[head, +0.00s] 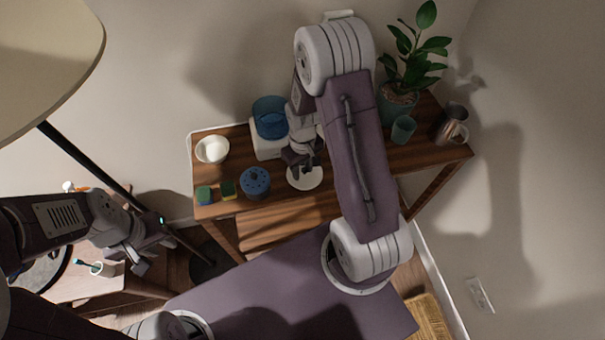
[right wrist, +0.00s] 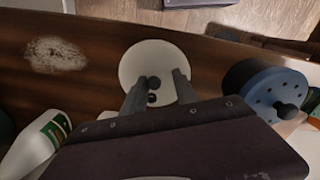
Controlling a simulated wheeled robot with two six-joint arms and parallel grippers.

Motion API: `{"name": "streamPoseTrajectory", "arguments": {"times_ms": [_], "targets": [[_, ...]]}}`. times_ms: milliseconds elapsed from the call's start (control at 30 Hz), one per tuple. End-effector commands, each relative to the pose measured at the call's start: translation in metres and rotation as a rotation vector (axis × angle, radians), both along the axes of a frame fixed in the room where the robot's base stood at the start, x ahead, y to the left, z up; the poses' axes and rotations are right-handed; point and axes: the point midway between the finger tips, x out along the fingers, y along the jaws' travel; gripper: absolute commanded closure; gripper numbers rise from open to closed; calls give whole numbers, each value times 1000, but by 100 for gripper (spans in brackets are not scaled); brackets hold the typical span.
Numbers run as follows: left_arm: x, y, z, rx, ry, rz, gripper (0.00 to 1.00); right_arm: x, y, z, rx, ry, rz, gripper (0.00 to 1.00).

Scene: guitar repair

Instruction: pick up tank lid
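The tank lid appears to be the white round disc (head: 305,179) with a small dark knob, lying flat on the wooden shelf table. It also shows in the right wrist view (right wrist: 140,62). My right gripper (head: 301,168) is over it. In the right wrist view its fingers (right wrist: 160,80) are apart, with the dark knob between them, nearer the left finger; a grip is not seen. A blue tank (head: 269,112) on a white base (head: 268,148) stands behind the lid. My left gripper (head: 152,258) looks open and empty, above the small side table at left.
A blue perforated pot (head: 255,182) with a dark knob (right wrist: 287,110) stands close beside the lid. A white bowl (head: 212,149) and small sponge-like blocks (head: 204,195) are to the left. A teal cup (head: 403,129), potted plant (head: 397,95) and metal jug (head: 448,130) stand right.

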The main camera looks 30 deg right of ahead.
Motion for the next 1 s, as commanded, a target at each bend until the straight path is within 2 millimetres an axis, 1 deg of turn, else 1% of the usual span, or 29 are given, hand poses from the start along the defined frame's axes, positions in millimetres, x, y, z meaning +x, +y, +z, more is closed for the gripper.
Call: {"name": "streamPoseTrajectory", "arguments": {"times_ms": [33, 400, 567, 667, 767, 800, 867, 1000], "targets": [[0, 0, -2, 0, 0, 0, 72, -3, 1, -4, 2, 9, 2, 100], [0, 0, -2, 0, 0, 0, 72, -5, 1, -6, 2, 14, 2, 100], [0, 0, -1, 0, 0, 0, 72, -5, 1, -1, 3, 16, 2, 100], [0, 0, 1, 0, 0, 0, 72, -4, 1, 12, 1, 11, 2, 100], [0, 0, 4, 0, 0, 0, 72, -3, 1, 31, 1, 7, 1, 100], [0, 0, 5, 0, 0, 0, 72, -2, 1, 41, 1, 5, 1, 100], [0, 0, 4, 0, 0, 0, 72, -13, -9, 47, 1, 7, -4, 100], [0, 0, 6, 0, 0, 0, 72, -39, -30, 67, 0, 4, -6, 100]]}}
